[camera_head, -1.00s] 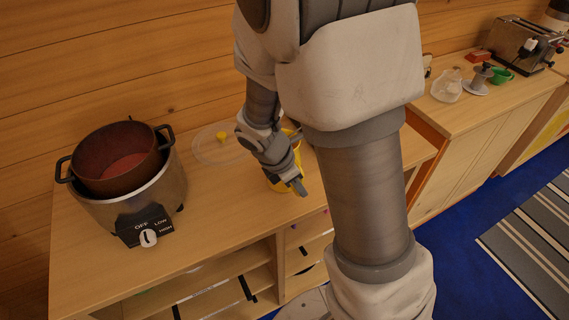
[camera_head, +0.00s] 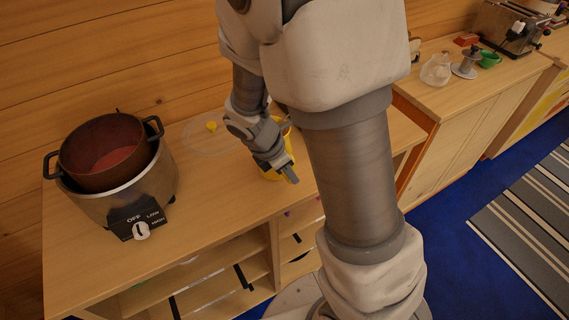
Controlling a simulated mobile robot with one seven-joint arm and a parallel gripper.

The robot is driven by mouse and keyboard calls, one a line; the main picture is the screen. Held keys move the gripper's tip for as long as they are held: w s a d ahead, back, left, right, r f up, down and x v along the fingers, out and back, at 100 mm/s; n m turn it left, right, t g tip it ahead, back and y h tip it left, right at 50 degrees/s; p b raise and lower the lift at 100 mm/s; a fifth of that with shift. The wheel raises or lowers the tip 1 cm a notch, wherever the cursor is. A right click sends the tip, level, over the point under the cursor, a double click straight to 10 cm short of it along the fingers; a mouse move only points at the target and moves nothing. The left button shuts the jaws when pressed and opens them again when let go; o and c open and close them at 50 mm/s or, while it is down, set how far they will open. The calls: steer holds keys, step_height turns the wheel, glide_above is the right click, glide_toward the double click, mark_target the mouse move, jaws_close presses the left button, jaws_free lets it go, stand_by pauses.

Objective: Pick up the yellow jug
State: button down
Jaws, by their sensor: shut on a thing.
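The yellow jug (camera_head: 268,175) stands on the wooden cabinet top, near its front edge and right of the slow cooker. My gripper (camera_head: 288,172) is at the jug, pointing down towards the front right, and is shut on it. My wrist and forearm hide most of the jug; only patches of yellow show around the gripper. I cannot tell whether the jug touches the cabinet top or is slightly above it.
A slow cooker (camera_head: 120,200) with a brown pot (camera_head: 108,155) in it stands at the left.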

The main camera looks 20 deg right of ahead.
steer(key=shift+w+r, duration=0.1)
steer(key=shift+r, duration=0.45)
steer(key=r, duration=0.3)
steer(key=shift+s+d+r+p, duration=0.2)
steer(key=shift+d+r+p, duration=0.1)
steer(key=shift+d+p, duration=0.05)
steer(key=s+d+r, duration=0.6)
steer(key=d, duration=0.3)
steer(key=shift+r+p, duration=0.2)
steer(key=shift+p, duration=0.25)
